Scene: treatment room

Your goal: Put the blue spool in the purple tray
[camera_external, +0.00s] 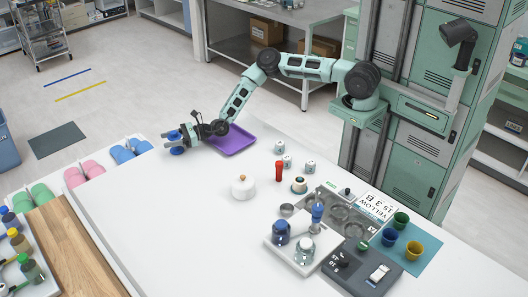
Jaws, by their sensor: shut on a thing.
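The purple tray (236,146) lies on the white table near its far edge, and its visible inside is empty. My gripper (176,141) is to the left of the tray, close to the table's far left edge. It is shut on the blue spool (177,151), which shows below and between the fingers. The spool is apart from the tray. I cannot tell how high it is above the table.
A white lidded pot (243,187), a red bottle (279,171) and several small white cups (287,161) stand right of the tray. A grey compartment tray (338,215) and coloured cups (401,220) are farther right.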

